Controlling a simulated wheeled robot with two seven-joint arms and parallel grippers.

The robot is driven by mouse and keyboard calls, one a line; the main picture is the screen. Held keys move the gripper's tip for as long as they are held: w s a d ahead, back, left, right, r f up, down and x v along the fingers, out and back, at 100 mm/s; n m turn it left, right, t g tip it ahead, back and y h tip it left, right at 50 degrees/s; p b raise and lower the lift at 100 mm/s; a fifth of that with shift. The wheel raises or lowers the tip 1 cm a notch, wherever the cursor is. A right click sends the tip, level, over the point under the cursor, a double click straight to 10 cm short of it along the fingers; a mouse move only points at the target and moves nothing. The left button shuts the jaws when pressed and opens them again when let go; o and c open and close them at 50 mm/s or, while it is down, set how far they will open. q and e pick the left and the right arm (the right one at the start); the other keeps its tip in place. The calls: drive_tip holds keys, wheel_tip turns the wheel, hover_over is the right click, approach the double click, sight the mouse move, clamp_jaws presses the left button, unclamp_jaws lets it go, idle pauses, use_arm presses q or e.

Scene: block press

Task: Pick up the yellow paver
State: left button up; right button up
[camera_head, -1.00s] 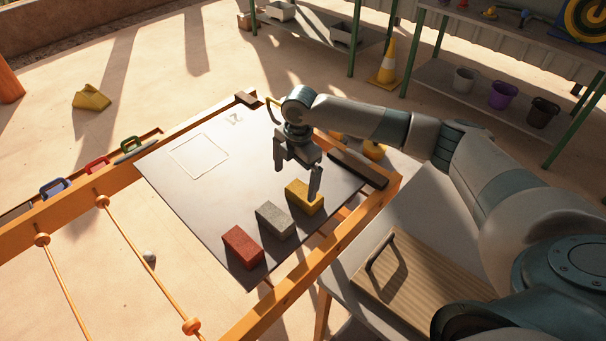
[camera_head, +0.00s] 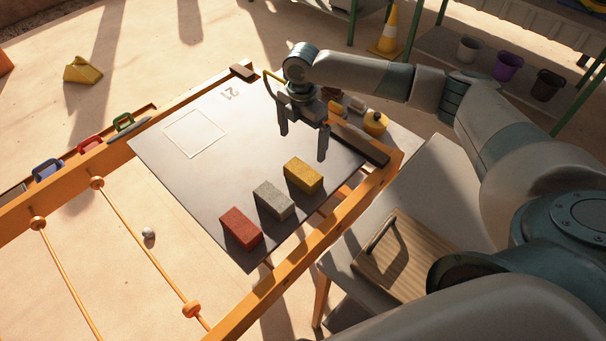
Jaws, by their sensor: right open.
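The yellow paver (camera_head: 303,175) lies on the dark grey board (camera_head: 215,185), at the right end of a row with a grey paver (camera_head: 273,200) and a red paver (camera_head: 240,228). My right gripper (camera_head: 303,145) is open and empty, its fingers pointing down. In the picture its fingertips are just above the yellow paver, apart from it, and they no longer cover it. The exact height of the fingers over the board is hard to tell. My left gripper is not in view.
An orange wooden frame (camera_head: 290,282) surrounds the board. A dark bar (camera_head: 358,143) lies along its right side, and a smaller one (camera_head: 242,70) at the back corner. A white outlined square (camera_head: 195,134) marks clear board. A wooden board with a handle (camera_head: 405,262) lies on the right-hand table.

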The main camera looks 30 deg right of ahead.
drive_tip(key=p, duration=0.2)
hover_over(303, 170)
drive_tip(key=f, duration=0.8)
drive_tip(key=shift+s+a+f, duration=0.25)
drive_tip(key=shift+s+f, duration=0.05)
drive_tip(key=shift+s, duration=0.05)
drive_tip(key=shift+f, duration=0.7)
drive_tip(key=shift+w+d+f+p, duration=0.1)
drive_tip(key=shift+w+f+p, duration=0.05)
drive_tip(key=shift+f+p, duration=0.7)
drive_tip(key=shift+d+f+p, duration=0.1)
drive_tip(key=shift+f+p, duration=0.25)
drive_tip(key=shift+f, duration=1.4)
drive_tip(key=c, duration=1.4)
drive_tip(key=shift+w+r, duration=0.1)
drive_tip(key=shift+w, duration=0.05)
drive_tip(key=shift+c, duration=0.3)
drive_tip(key=shift+r, duration=0.15)
